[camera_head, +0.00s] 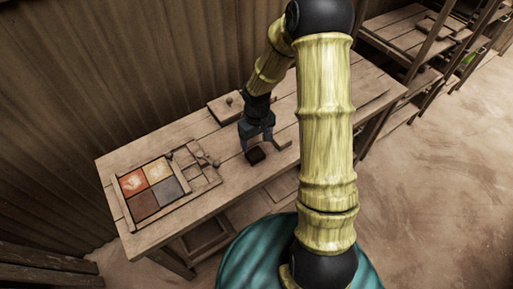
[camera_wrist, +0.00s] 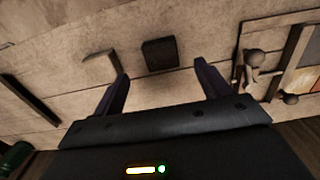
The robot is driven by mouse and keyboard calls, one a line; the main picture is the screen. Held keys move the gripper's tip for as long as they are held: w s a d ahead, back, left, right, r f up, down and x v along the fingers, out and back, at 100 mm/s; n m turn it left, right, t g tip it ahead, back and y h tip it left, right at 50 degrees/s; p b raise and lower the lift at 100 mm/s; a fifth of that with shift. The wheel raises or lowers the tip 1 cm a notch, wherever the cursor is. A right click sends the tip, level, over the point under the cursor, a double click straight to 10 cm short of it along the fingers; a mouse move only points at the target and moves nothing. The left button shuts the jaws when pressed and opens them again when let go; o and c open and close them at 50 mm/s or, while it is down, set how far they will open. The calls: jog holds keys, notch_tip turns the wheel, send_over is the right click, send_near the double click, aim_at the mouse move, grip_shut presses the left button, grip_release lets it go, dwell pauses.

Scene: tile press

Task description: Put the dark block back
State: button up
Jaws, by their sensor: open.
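The dark block (camera_head: 255,155) is small, square and nearly black, and lies on the wooden table. In the wrist view the dark block (camera_wrist: 160,54) is beyond the fingertips, roughly midway between them. My gripper (camera_head: 257,147) is above the table near the block, and its fingers (camera_wrist: 163,70) are spread apart with nothing between them. A wooden tile frame (camera_head: 183,202) lies on the left half of the table. It holds red, yellow, dark red and grey tiles, with a wooden lattice at its right. I cannot tell whether the fingers touch the block.
A flat wooden board with a knob (camera_head: 226,106) lies behind my gripper. A light wooden piece (camera_head: 281,140) lies right of the block. Wooden knobbed parts (camera_wrist: 254,57) sit at the frame's near side in the wrist view. Shelves (camera_head: 408,38) stand at right. The front table strip is clear.

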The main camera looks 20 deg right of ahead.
jog(key=shift+r, duration=1.35)
jog(key=s+r+m+t, duration=0.2)
jog(key=s+r+m, duration=0.1)
jog(key=s+r, duration=0.9)
jog(key=shift+s+a+m+t, duration=0.15)
jog(key=shift+s+m+t, duration=0.15)
jog(key=shift+s, duration=0.5)
